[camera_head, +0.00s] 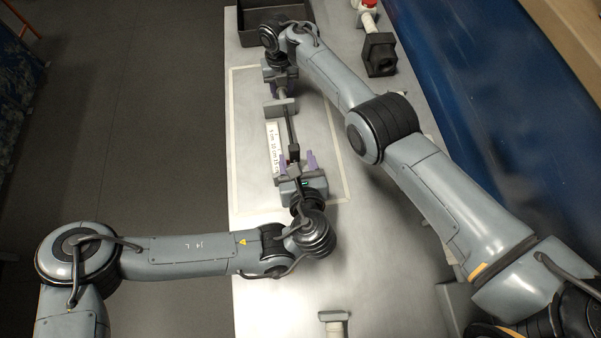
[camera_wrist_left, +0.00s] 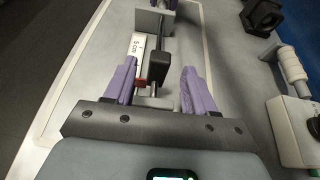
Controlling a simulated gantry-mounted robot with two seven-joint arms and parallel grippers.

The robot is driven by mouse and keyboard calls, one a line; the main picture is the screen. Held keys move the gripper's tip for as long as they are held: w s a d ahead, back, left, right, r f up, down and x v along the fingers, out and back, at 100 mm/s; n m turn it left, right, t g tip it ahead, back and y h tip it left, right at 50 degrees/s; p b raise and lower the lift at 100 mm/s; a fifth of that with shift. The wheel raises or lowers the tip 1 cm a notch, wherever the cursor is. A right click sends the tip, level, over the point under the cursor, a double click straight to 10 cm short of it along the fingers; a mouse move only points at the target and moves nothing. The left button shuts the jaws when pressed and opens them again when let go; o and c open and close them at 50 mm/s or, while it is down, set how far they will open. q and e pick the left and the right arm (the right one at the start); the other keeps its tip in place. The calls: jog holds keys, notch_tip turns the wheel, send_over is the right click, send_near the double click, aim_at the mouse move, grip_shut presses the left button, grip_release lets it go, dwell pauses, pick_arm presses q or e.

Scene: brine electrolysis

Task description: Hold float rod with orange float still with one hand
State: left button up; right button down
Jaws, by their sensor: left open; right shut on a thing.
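My right gripper (camera_head: 280,91), with purple fingertips, is shut at the far end of the small assembly, where the float rod seems to end; the gripped part is mostly hidden. A dark bar (camera_head: 290,132) runs from a grey block (camera_head: 280,108) towards my left gripper. In the left wrist view it ends in a black block (camera_wrist_left: 158,66). A small red-orange piece (camera_wrist_left: 141,84), possibly the float, sits beside that block. My left gripper (camera_head: 298,163) is open, its purple fingers (camera_wrist_left: 158,82) apart on either side of the near end, and I see nothing clamped between them.
A white scale strip (camera_head: 273,150) with centimetre marks lies left of the bar. A dark tray (camera_head: 262,32) stands at the far end. A black block (camera_head: 379,56) and a red-capped item (camera_head: 368,15) stand at the back right. A pale T-shaped piece (camera_head: 333,322) lies at the near edge.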

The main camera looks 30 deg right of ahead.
pick_arm(q)
jog(key=shift+v, duration=2.45)
jog(key=shift+d, duration=0.1)
pick_arm(e)
jog(key=c, duration=0.6)
grip_release()
jog(key=shift+o, duration=0.2)
notch_tip(320, 180, up, 12)
